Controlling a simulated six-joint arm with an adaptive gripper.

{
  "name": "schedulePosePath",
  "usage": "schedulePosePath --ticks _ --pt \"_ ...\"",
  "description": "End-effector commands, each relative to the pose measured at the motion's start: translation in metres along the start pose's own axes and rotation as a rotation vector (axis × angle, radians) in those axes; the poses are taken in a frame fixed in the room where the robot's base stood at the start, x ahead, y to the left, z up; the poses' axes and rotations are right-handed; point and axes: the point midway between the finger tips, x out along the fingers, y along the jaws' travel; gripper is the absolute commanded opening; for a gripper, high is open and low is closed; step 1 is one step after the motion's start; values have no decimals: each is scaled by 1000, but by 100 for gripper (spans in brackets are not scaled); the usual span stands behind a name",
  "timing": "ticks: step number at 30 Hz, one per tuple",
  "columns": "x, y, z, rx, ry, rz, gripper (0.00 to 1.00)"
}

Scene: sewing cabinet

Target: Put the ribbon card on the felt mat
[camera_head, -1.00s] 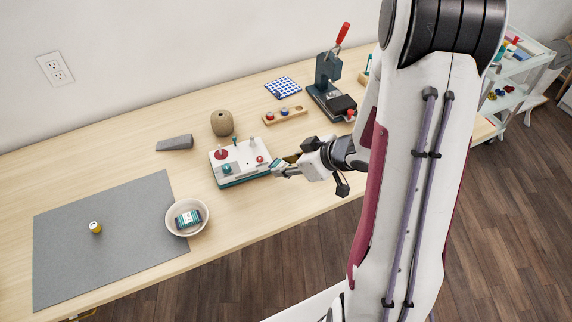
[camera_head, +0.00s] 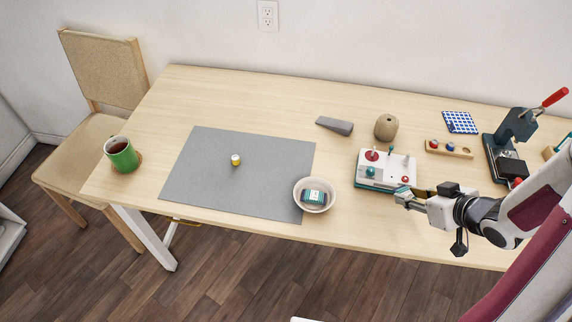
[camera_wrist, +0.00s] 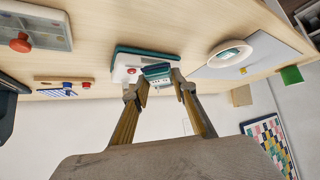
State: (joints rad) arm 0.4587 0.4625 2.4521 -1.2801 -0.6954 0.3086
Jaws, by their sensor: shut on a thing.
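My gripper (camera_head: 404,198) is shut on a small teal-and-white piece (camera_wrist: 157,70), which looks like a ribbon card, though its face is hard to make out. It holds the piece by the front right of the white and teal device; in the wrist view the piece overlaps that device. The grey felt mat (camera_head: 225,185) lies flat to the left, well apart from my gripper. A small yellow-and-white spool (camera_head: 236,160) stands on it. Another teal striped piece (camera_head: 315,196) lies in a pale round bowl (camera_head: 299,201) at the mat's right front corner.
The white and teal device (camera_head: 383,182), a grey wedge (camera_head: 335,125) and a brown rounded object (camera_head: 386,127) stand right of the mat. A green mug (camera_head: 121,155) stands at the table's left. Much of the mat is clear.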

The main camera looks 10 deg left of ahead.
Motion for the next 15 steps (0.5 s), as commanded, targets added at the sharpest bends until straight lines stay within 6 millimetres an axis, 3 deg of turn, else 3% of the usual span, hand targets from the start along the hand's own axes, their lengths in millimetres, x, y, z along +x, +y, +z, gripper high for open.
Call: schedulePosePath --ticks 15 --pt "69 -74 -43 -196 0 -195 12"
